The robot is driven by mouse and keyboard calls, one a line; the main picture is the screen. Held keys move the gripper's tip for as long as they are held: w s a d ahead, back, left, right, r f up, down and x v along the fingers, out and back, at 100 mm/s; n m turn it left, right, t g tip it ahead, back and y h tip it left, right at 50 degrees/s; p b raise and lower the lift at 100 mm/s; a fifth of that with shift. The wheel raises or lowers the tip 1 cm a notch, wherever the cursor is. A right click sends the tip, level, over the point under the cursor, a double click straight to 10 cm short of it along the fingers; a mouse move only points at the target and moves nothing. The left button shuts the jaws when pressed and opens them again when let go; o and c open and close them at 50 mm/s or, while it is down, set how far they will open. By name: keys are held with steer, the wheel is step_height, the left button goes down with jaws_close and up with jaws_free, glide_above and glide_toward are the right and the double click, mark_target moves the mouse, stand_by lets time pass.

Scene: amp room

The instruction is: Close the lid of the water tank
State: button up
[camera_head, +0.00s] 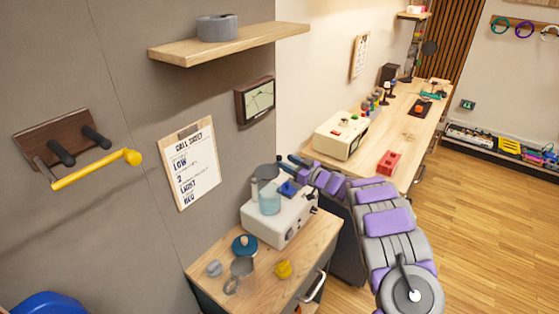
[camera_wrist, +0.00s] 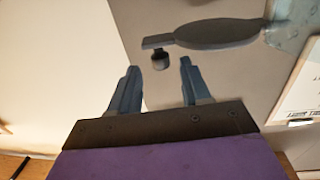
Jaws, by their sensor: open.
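The water tank (camera_head: 269,201) is a clear bluish cup on the white machine (camera_head: 284,222). Its dark round lid (camera_head: 265,171) stands raised above the tank, so the tank is open. In the wrist view the lid (camera_wrist: 218,33) appears as a dark flat oval with a tab at its left end, and a small dark knob (camera_wrist: 160,60) shows just below the tab. Part of the clear tank (camera_wrist: 291,28) shows at the upper right. My gripper (camera_head: 288,162) is open and empty, just right of the lid. In the wrist view the knob appears between the fingertips (camera_wrist: 158,72); contact cannot be told.
The machine stands on a wooden cabinet (camera_head: 309,255) with a glass pitcher (camera_head: 239,273), a blue-lidded jar (camera_head: 244,246) and a yellow item (camera_head: 283,268). A clipboard (camera_head: 191,166) and a small framed screen (camera_head: 256,101) hang on the wall. A shelf (camera_head: 230,42) is above.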

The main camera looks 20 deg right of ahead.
mark_target(279, 156)
steer(key=x, duration=0.4)
steer(key=shift+w+a+b, duration=0.1)
steer(key=shift+w+b, duration=0.15)
steer(key=shift+b, duration=0.05)
steer(key=shift+w+a, duration=0.1)
steer(key=shift+w, duration=0.05)
steer(key=shift+r, duration=0.1)
jaws_close()
stand_by(0.3)
